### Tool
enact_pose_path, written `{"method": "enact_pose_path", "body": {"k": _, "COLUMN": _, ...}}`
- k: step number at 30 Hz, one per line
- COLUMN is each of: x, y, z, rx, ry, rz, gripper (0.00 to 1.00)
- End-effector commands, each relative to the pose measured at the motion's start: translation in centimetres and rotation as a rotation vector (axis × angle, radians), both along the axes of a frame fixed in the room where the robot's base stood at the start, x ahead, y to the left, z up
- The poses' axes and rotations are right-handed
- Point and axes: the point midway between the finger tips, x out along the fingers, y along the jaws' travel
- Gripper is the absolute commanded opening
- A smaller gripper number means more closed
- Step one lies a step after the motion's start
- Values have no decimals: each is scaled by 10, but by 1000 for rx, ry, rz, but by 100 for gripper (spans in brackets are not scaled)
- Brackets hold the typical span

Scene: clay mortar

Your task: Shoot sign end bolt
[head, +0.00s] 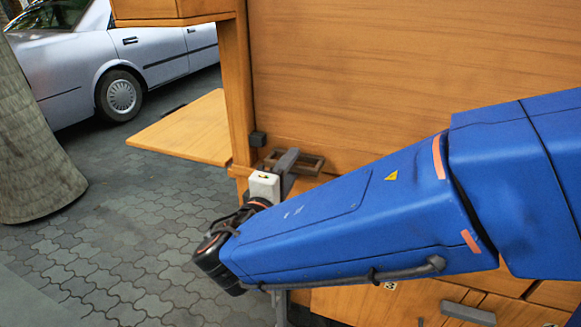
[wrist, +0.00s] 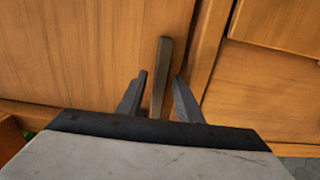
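A grey-brown upright bar (wrist: 165,70), which may be the bolt or its handle, stands against the wooden panel in the wrist view. My gripper (wrist: 160,73) is open, with one dark finger on each side of the bar and visible gaps to it. The bar's lower end is hidden behind the gripper body. In the head view, my blue arm crosses in front of the wooden stand and hides much of the gripper area. I cannot clearly pick out the bolt there.
The wooden stand has a large back panel (head: 420,65), a corner post (head: 237,90) and a side flap (head: 187,129). A dark rectangular frame (head: 311,159) lies beside the post. A silver car (head: 150,45) and tree trunk (head: 30,150) stand left, with open paving (head: 110,230) between.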

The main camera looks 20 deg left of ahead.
Motion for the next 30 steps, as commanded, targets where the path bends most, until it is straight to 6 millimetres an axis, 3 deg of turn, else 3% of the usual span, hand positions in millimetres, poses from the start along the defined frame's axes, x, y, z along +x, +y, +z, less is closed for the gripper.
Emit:
{"method": "enact_pose_path", "body": {"k": 2, "x": 0, "y": 0, "z": 0, "rx": 0, "ry": 0, "rz": 0, "gripper": 32}}
{"method": "enact_pose_path", "body": {"k": 7, "x": 0, "y": 0, "z": 0, "rx": 0, "ry": 0, "rz": 0, "gripper": 0}}
{"method": "enact_pose_path", "body": {"k": 13, "x": 0, "y": 3, "z": 0, "rx": -1, "ry": 0, "rz": 0, "gripper": 0}}
{"method": "enact_pose_path", "body": {"k": 24, "x": 3, "y": 49, "z": -1, "rx": -1, "ry": 1, "rz": 1, "gripper": 0}}
{"method": "enact_pose_path", "body": {"k": 30, "x": 3, "y": 54, "z": -1, "rx": 0, "ry": 1, "rz": 3, "gripper": 0}}
